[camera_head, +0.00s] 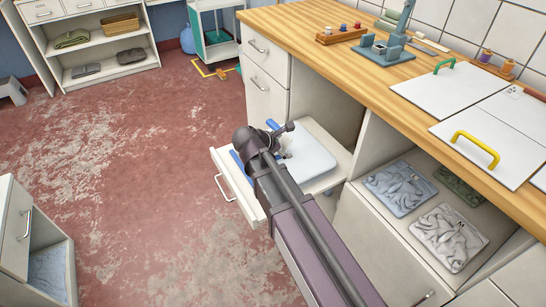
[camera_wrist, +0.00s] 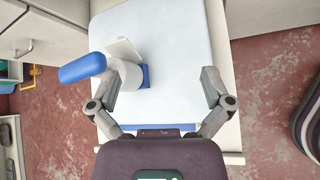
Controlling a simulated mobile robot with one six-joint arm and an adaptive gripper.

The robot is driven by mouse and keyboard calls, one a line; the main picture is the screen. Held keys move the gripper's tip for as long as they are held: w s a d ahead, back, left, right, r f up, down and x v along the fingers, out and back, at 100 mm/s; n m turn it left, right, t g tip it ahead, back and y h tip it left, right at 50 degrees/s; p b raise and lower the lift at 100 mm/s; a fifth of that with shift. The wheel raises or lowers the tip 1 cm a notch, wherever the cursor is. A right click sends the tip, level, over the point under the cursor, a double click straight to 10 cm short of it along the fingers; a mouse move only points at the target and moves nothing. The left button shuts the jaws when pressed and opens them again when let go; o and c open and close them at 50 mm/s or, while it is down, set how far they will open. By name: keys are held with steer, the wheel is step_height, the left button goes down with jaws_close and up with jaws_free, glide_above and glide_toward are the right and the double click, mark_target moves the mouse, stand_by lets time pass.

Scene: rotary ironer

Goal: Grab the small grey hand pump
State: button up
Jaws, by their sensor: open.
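An open drawer (camera_head: 230,186) holds a pale flat pad (camera_head: 308,158). In the wrist view, a small light-grey object (camera_wrist: 131,76) with a rounded blue handle (camera_wrist: 82,67) and a blue part beneath lies on the pad (camera_wrist: 178,35); it looks like the hand pump. My gripper (camera_wrist: 160,82) is open over the drawer. The object is beside the left finger, its handle reaching left beyond it; the space near the right finger is empty. In the head view, my gripper (camera_head: 286,138) and arm hide much of this object, leaving blue bits (camera_head: 243,169) showing.
A wooden counter (camera_head: 330,60) stands above, with a blue-grey device (camera_head: 390,45) and white lids with green and yellow handles. Folded cloths (camera_head: 400,188) lie on a shelf right of the drawer. Another open drawer (camera_head: 38,240) stands lower left. The red floor (camera_head: 150,170) between is clear.

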steer(key=a+f+n+t+b, duration=0.2)
steer(key=a+n+b, duration=0.1)
steer(key=a, duration=0.2)
steer(key=w+a+f+n+t+b, duration=0.1)
steer(key=a+n+t+b, duration=0.1)
steer(key=a+n+b, duration=0.1)
steer(key=shift+a+f+n, duration=0.35)
steer(key=shift+a+n, duration=0.25)
steer(key=shift+a, duration=0.7)
steer(key=shift+w, duration=0.15)
steer(key=b+x, duration=0.3)
steer(key=x, duration=0.5)
steer(key=shift+w+d+f+b, duration=0.15)
steer(key=shift+w+d+b, duration=0.1)
steer(key=shift+b, duration=0.15)
steer(key=shift+b+x, duration=1)
steer(key=shift+x, duration=1.5)
steer(key=c, duration=1)
